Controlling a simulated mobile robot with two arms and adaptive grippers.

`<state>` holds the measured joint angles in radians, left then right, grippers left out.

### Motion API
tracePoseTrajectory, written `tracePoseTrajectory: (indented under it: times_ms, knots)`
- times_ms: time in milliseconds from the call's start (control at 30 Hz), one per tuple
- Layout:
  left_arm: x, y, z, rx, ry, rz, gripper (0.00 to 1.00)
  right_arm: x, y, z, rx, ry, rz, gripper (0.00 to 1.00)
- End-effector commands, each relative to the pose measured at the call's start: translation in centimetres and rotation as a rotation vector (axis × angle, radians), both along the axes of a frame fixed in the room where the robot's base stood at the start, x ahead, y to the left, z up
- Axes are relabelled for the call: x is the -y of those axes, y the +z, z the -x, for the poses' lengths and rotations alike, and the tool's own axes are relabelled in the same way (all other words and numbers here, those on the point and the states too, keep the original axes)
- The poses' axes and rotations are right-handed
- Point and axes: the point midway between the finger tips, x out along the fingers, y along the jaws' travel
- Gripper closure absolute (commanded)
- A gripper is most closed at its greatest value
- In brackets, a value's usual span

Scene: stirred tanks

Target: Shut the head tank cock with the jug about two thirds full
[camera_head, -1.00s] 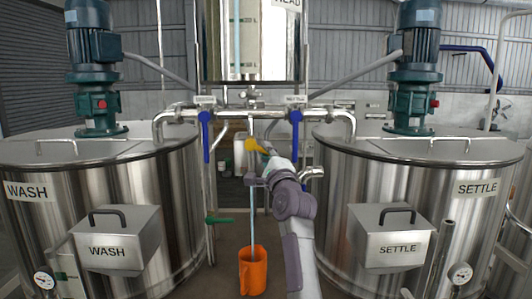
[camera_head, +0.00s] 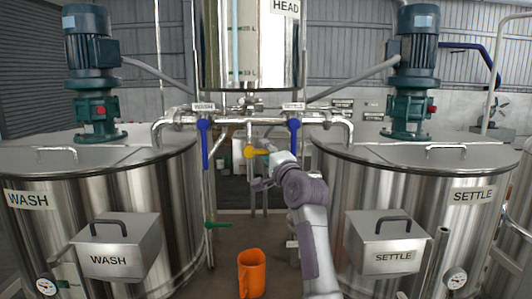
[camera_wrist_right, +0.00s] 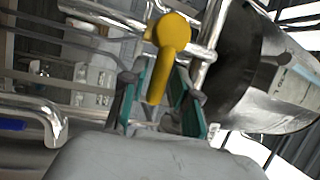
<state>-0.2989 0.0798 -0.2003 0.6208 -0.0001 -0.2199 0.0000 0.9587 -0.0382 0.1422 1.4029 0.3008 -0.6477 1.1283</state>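The head tank (camera_head: 250,50) hangs at the top centre, with its cock's yellow handle (camera_head: 256,152) on the pipe below it. The handle lies nearly level in the head view. My right gripper (camera_head: 263,168) is at the handle's right end. In the right wrist view, the yellow handle (camera_wrist_right: 162,75) lies between the two teal-padded fingers (camera_wrist_right: 168,105), which stand apart with gaps showing beside it. The orange jug (camera_head: 252,273) stands upright on the floor below the cock. I see no stream reaching it, and its fill level is hidden. My left gripper is out of view.
The WASH tank (camera_head: 150,190) stands at left and the SETTLE tank (camera_head: 345,190) at right. Blue handles hang at the wash (camera_head: 205,145) and settle (camera_head: 294,140) branches. A green handle (camera_head: 217,224) is low at the left. Floor shows between the tanks.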

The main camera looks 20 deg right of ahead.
Motion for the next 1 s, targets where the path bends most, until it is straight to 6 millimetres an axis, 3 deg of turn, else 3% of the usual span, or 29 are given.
tracePoseTrajectory:
  times_ms: [467, 1000]
  knots:
    - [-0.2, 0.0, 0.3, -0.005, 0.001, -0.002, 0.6, 0.1, -0.4, 0.8, -0.002, 0.001, -0.003, 0.59]
    - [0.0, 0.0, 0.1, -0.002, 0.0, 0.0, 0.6, 1.1, -2.0, 10.0, -0.001, 0.0, -0.002, 0.59]
